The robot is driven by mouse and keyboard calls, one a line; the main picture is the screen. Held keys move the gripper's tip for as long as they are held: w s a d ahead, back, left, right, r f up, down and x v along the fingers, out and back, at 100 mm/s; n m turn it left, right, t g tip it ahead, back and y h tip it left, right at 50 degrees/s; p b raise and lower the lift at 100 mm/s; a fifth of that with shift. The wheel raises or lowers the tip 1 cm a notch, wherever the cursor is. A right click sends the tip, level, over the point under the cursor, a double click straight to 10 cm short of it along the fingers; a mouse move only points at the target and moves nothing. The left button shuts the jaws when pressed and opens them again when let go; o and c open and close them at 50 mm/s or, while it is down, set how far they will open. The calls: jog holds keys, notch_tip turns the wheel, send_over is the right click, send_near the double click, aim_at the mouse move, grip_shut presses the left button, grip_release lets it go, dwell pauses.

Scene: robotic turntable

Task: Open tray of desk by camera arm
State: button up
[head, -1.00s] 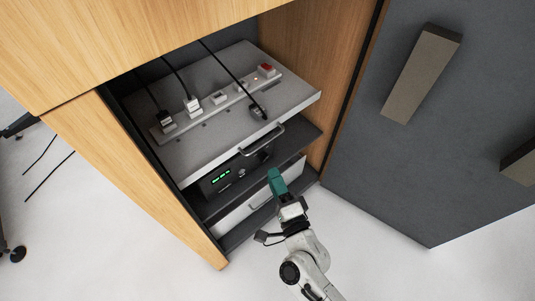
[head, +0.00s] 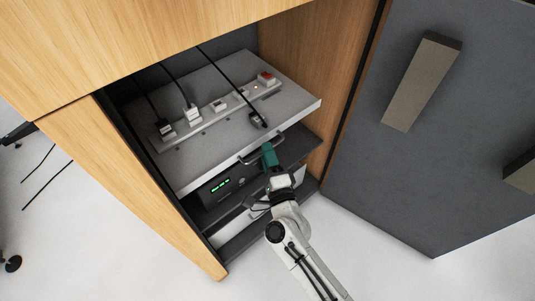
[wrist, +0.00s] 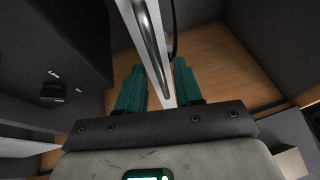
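The grey tray (head: 205,150) sits in the open wooden desk cabinet, with a power strip on top. Its bar handle (head: 247,160) is on the front edge, partly hidden by my gripper in the head view. My gripper (head: 268,149) has green fingers and is at this handle. In the wrist view, the metal handle (wrist: 150,40) runs down between the two green fingers of my gripper (wrist: 160,80). The fingers stand apart, with gaps beside the bar, so my gripper is open around it.
A black unit (head: 225,186) with a green display sits below the tray, with a light drawer under it. The grey cabinet door (head: 350,160) stands open on the right. The wooden side panel (head: 150,190) is on the left. Black cables hang onto the power strip (head: 210,116).

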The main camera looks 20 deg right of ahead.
jog(key=shift+w, duration=0.15)
jog(key=shift+c, duration=0.2)
grip_shut()
dwell(1.2)
